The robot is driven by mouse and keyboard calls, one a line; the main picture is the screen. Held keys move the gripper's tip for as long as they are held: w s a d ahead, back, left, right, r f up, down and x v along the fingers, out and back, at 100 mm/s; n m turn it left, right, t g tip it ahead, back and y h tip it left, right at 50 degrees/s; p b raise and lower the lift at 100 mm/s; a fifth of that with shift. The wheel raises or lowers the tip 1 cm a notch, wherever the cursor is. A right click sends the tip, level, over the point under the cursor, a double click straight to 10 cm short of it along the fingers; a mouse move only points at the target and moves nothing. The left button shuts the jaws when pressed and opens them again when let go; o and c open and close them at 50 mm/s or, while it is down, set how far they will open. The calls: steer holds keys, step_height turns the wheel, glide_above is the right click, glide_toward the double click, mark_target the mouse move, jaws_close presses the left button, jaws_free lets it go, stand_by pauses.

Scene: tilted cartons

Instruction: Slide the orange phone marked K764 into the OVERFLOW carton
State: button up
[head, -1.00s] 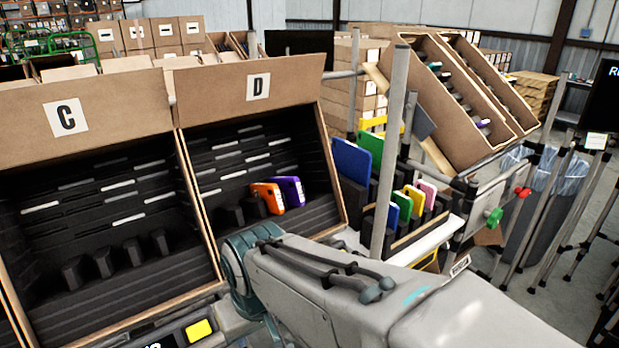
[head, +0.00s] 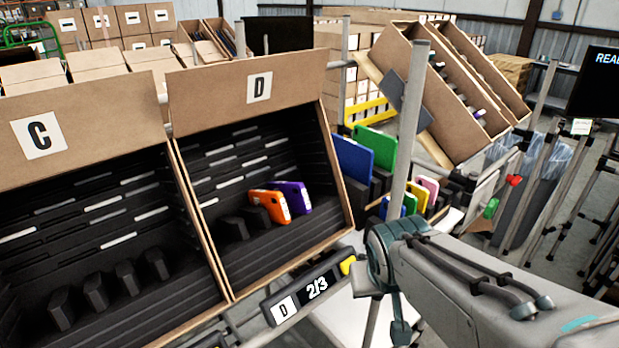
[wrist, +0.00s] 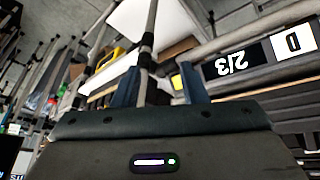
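An orange phone (head: 270,206) leans in a slot of carton D (head: 258,88), beside a purple phone (head: 292,197). Its marking is too small to read. Another orange or yellow phone edge (head: 422,198) shows in the rack of coloured phones at right. No carton marked OVERFLOW can be read. My gripper shows in the wrist view (wrist: 160,76) with its two blue-grey fingers apart and nothing held between them. In the head view the arm's end is right of and in front of carton D, clear of the phones; the fingers cannot be made out there.
Carton C (head: 40,134) stands left of carton D, with empty slots. A display (head: 309,289) below carton D reads "D 2/3". A grey post (head: 408,130) rises near the phone rack. Blue and green folders (head: 352,158) stand behind it. Tilted cartons (head: 440,85) are at the back right.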

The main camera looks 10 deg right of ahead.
steer(key=w+d+r+t+p, duration=0.1)
steer(key=w+r+t+p, duration=0.15)
steer(key=w+r, duration=0.2)
steer(key=n+t+y+p, duration=0.4)
steer(key=n+y+p, duration=0.3)
steer(key=y+p, duration=0.15)
glide_toward(270, 192)
steer(key=shift+g, duration=0.25)
steer(key=b+x, duration=0.2)
steer(key=x, duration=0.9)
steer(key=shift+w+d+r, duration=0.1)
steer(key=shift+w+r, duration=0.05)
steer(key=shift+y, duration=0.25)
jaws_close()
